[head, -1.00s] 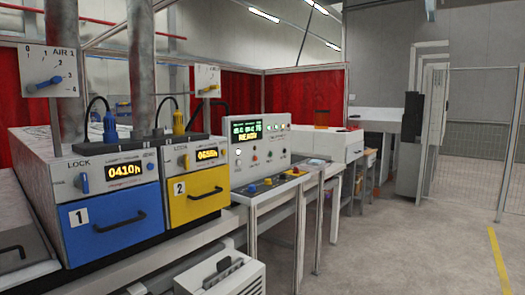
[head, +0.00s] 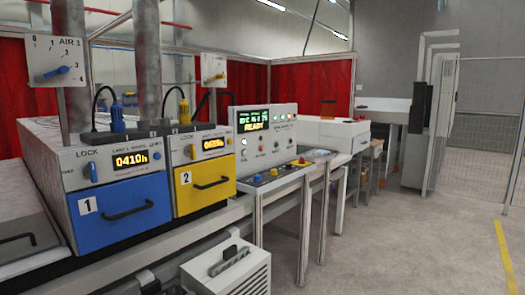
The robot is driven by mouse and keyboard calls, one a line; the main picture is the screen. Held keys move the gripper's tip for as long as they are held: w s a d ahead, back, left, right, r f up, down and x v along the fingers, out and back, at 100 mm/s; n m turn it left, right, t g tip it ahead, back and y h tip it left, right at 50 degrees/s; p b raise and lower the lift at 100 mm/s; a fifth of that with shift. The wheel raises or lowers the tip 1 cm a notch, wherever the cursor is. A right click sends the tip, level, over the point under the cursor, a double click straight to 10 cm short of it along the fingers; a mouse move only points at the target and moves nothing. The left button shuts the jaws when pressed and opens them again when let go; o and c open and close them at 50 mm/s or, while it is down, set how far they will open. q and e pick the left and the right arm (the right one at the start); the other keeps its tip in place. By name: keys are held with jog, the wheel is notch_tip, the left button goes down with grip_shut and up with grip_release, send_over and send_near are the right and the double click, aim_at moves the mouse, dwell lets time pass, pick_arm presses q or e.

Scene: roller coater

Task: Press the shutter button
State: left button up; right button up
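A grey control panel (head: 283,143) stands upright right of the lamp units, with a lit screen (head: 253,120) whose bottom line reads READY. Small buttons and lamps sit on its face. Neither of my grippers is in view.
Left of the panel are a blue drawer (head: 118,209) marked 1 and a yellow drawer (head: 203,186) marked 2. A white box (head: 222,270) stands low in front. Open grey floor (head: 410,240) lies to the right. A mesh fence (head: 478,145) stands at the far right.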

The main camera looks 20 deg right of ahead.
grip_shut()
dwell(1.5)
